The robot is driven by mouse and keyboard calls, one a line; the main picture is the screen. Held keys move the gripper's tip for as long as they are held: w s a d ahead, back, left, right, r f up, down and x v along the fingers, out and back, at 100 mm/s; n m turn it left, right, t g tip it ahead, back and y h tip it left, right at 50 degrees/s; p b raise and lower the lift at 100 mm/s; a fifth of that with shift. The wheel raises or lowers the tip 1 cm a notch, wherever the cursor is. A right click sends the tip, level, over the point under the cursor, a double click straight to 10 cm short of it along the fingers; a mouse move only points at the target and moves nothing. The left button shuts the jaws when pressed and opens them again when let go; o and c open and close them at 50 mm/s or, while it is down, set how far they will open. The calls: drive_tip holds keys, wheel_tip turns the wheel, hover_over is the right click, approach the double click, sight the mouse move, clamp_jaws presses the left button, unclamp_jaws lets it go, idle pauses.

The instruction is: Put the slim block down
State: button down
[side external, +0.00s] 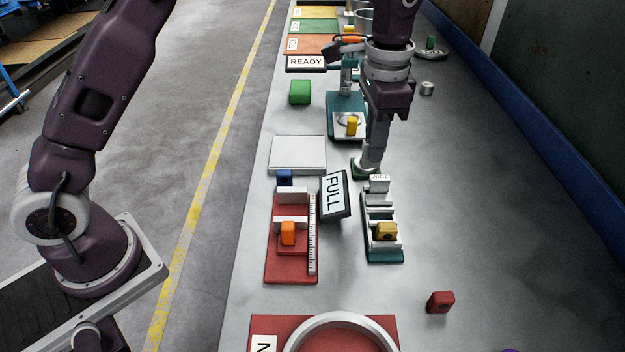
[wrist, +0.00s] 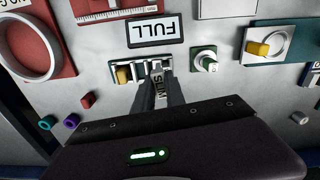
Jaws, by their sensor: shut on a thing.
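My gripper (side external: 371,164) is low over the table near the far end of the teal rack (side external: 399,256), its fingers close together around something I cannot clearly make out. In the wrist view my gripper (wrist: 160,88) has its fingertips at the right end of the rack (wrist: 143,75). A tag reading SLIM (wrist: 158,88) shows between the fingers. The rack has several white dividers, and a yellow block (side external: 386,232) sits among them near its near end. The slim block itself is hidden or too small to tell, and so is whether it touches the rack.
A FULL sign (side external: 335,196) stands close left of the rack. A white pad (side external: 298,154) lies farther back. A red block (side external: 440,301) lies right; bare table surrounds it.

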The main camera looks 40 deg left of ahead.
drive_tip(key=s+a+f+n, duration=0.2)
drive_tip(key=s+a+n, duration=0.15)
drive_tip(key=a, duration=0.45)
drive_tip(key=s+a+f+n, duration=0.15)
drive_tip(key=a+n, duration=0.25)
drive_tip(key=a, duration=0.5)
drive_tip(key=w+d+r+m, duration=0.1)
drive_tip(key=d+r+m, duration=0.3)
drive_tip(key=d, duration=0.8)
drive_tip(key=d+r+m, duration=0.5)
drive_tip(key=d, duration=0.7)
wheel_tip(320, 180, down, 10)
drive_tip(key=shift+d, duration=0.2)
